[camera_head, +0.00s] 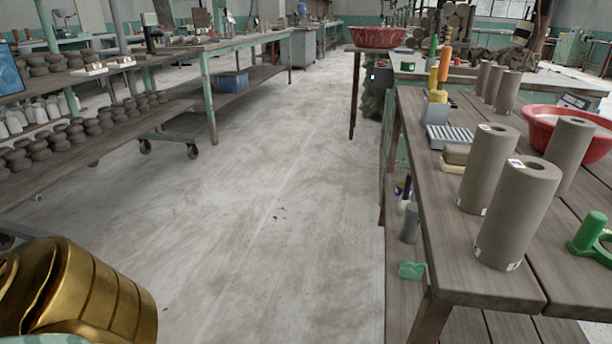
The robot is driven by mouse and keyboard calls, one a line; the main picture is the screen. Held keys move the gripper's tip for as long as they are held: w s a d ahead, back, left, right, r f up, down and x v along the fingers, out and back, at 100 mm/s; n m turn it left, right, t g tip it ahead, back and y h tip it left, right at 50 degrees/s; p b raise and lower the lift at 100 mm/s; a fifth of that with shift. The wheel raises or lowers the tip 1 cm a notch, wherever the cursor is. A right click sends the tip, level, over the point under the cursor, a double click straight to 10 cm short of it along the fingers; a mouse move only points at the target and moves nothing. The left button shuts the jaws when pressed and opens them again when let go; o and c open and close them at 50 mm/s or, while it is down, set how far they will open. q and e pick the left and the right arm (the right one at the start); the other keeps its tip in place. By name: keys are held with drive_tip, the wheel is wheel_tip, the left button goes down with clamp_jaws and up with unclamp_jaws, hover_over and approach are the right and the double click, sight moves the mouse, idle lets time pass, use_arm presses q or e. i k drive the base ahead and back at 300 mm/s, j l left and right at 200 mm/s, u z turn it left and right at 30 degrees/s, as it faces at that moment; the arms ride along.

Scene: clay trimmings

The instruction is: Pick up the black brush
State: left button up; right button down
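I cannot make out a black brush for certain. A small dark upright item (406,188) shows beside the near right table, low down, but it is too small to tell what it is. Tools with orange and green handles (442,68) stand in a grey holder (436,111) on the near right table. Neither of my grippers is in view.
The right wooden table (440,240) bears tall grey clay cylinders (517,212), a red basin (540,122) and a green tool (590,233). A shelf of dark pots (75,130) stands left. Open pale floor (270,220) lies between them.

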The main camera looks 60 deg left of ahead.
sight(408, 181)
drive_tip(key=u, duration=1.05)
